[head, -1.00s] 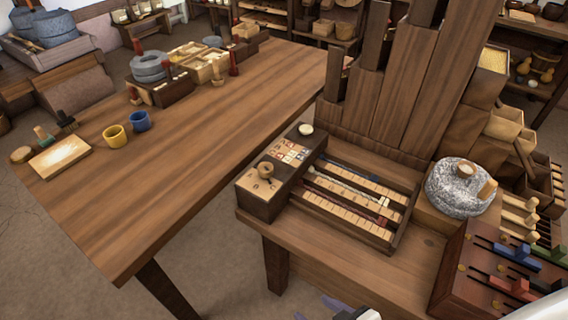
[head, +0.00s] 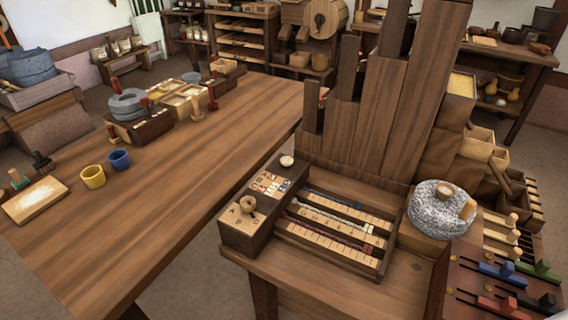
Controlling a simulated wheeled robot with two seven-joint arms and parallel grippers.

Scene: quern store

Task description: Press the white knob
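The white knob (head: 287,161) is a small, round, cream-white cap. It stands on the back end of a dark wooden box (head: 236,238) with pale lettered and coloured panels on its top. Nothing touches or covers the white knob. Neither of my grippers shows in the head view.
Right of the box is a slatted tray (head: 335,238) with sliding strips, before tall wooden boards (head: 370,120). A grey millstone (head: 440,208) and a slider panel (head: 490,280) stand further right. A long table (head: 190,170) at left has a bare middle.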

